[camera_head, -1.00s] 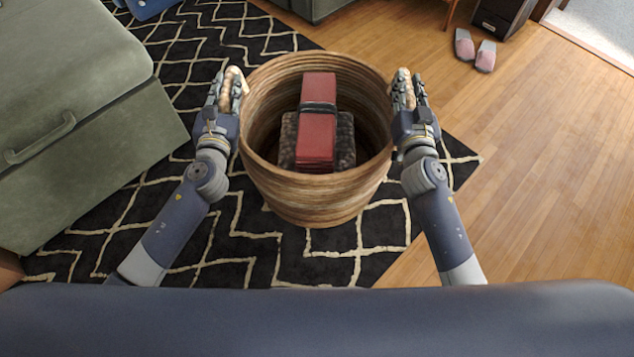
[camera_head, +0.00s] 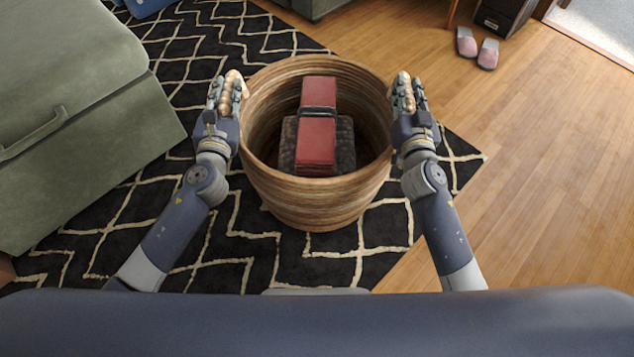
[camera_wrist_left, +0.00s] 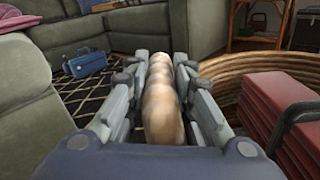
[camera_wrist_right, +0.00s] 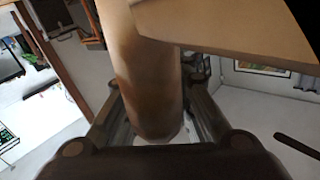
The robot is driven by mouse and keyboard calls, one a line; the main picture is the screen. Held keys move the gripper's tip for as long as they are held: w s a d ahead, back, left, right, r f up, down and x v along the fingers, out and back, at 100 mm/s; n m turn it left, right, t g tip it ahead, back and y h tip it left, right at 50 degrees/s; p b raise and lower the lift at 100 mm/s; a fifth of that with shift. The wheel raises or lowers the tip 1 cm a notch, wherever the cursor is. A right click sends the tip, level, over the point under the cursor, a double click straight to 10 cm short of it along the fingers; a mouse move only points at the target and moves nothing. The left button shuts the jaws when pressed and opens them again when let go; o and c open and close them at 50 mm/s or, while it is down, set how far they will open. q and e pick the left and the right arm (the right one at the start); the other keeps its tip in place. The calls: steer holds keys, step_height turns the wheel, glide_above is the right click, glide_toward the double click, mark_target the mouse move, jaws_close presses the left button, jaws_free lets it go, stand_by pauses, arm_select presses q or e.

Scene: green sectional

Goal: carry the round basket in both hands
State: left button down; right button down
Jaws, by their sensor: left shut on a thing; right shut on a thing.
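The round woven basket (camera_head: 318,203) is upright in front of me, its brown coiled wall seen from above. A red box with a dark band (camera_head: 317,140) and a dark speckled block (camera_head: 345,145) are inside it. My left gripper (camera_head: 232,92) is shut on the tan handle at the basket's left side; this handle (camera_wrist_left: 160,100) runs between the fingers in the left wrist view. My right gripper (camera_head: 405,92) is shut on the handle at the right side; a tan-brown handle (camera_wrist_right: 150,85) fills the jaws in the right wrist view. I cannot tell whether the basket touches the floor.
A green sectional (camera_head: 75,110) stands close on the left. A black rug with cream zigzags (camera_head: 200,260) lies below. Pink slippers (camera_head: 477,48) and a dark box (camera_head: 503,17) are at the far right. The wood floor (camera_head: 545,170) to the right is clear.

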arm_select(q)
steer(key=shift+f+b, duration=0.6)
arm_select(e)
steer(key=shift+w+d+f, duration=0.1)
steer(key=shift+d+f, duration=0.15)
steer(key=shift+f, duration=0.1)
arm_select(q)
steer(key=c, duration=1.4)
jaws_free()
arm_select(e)
steer(key=c, duration=1.4)
jaws_free()
steer(key=shift+a, duration=0.15)
steer(key=shift+f, duration=0.1)
arm_select(q)
steer(key=shift+s, duration=0.3)
arm_select(e)
steer(key=shift+s+a, duration=0.1)
steer(key=shift+s, duration=0.1)
steer(key=shift+s+f, duration=0.1)
steer(key=shift+s, duration=0.45)
arm_select(q)
steer(key=s, duration=1.1)
steer(key=shift+s+a, duration=0.15)
steer(key=shift+s, duration=0.1)
arm_select(e)
steer(key=s, duration=1)
steer(key=shift+s+a, duration=0.15)
steer(key=shift+s, duration=0.25)
